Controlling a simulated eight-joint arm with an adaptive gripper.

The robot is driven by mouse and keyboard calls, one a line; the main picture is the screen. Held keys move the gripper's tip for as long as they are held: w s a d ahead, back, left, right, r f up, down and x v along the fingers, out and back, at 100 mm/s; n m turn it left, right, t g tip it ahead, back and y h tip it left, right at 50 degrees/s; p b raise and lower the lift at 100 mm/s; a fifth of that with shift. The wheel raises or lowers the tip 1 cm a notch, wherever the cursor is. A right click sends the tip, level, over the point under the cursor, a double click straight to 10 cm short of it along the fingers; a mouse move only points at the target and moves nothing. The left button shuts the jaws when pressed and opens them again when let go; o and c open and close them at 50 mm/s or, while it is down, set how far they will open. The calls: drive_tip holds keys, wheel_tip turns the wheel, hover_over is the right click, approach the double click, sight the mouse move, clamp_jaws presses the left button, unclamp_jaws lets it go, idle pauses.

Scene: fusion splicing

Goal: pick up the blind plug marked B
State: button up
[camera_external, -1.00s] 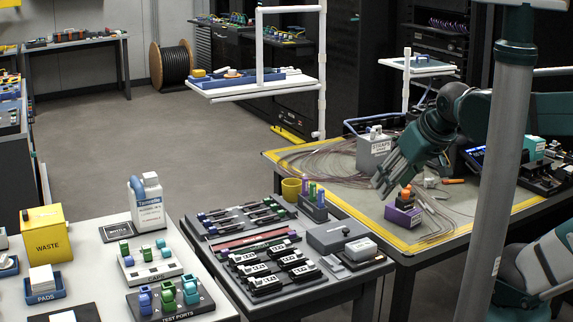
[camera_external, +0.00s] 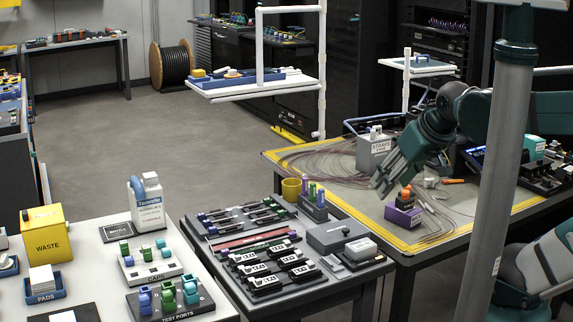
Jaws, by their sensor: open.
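I cannot make out a blind plug marked B; any such letter is too small to read here. My gripper (camera_external: 381,188) is open and hangs over the right table, pointing down and to the left, with nothing visible between its fingers. A small purple block (camera_external: 402,216) with an orange and dark piece (camera_external: 406,195) on top stands on that table, just right of and below the fingertips. I cannot tell whether that piece is a plug.
A grey straps box (camera_external: 374,155) stands behind my gripper. Loose fibres lie across the yellow-edged table (camera_external: 345,211). The middle table (camera_external: 285,283) carries trays of marked parts and a grey case (camera_external: 337,236). The left table holds a caps rack (camera_external: 150,270) and test ports (camera_external: 170,305).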

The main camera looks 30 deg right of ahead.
drive_tip(key=w+d+r+m+g+p, duration=0.2)
drive_tip(key=w+d+m+p, duration=0.3)
drive_tip(key=w, duration=0.6)
drive_tip(key=w+d+r+m+g+p, duration=0.2)
drive_tip(key=w+d+m, duration=0.35)
drive_tip(key=w, duration=0.55)
drive_tip(key=w+d+f+m+g+p, duration=0.1)
drive_tip(key=w+d+f+m+p, duration=0.1)
drive_tip(key=w+d+f, duration=0.2)
drive_tip(key=w+d+f+m+g+p, duration=0.1)
drive_tip(key=w+d+f+m+p, duration=0.1)
drive_tip(key=w+d+f, duration=0.2)
drive_tip(key=w+d+f+m+p, duration=0.2)
drive_tip(key=w+d+f+m, duration=0.1)
drive_tip(key=w+d+f, duration=0.2)
drive_tip(key=shift+w+d+f+g, duration=0.1)
drive_tip(key=shift+d+f+g, duration=0.1)
drive_tip(key=shift+d, duration=0.3)
drive_tip(key=shift+d+f+g, duration=0.1)
drive_tip(key=shift+d+g, duration=0.1)
drive_tip(key=shift+d, duration=0.3)
drive_tip(key=shift+w+d+f+m, duration=0.15)
drive_tip(key=shift+d+f+m, duration=0.1)
drive_tip(key=shift+f, duration=0.15)
drive_tip(key=shift+f, duration=0.1)
drive_tip(key=shift+f, duration=1.2)
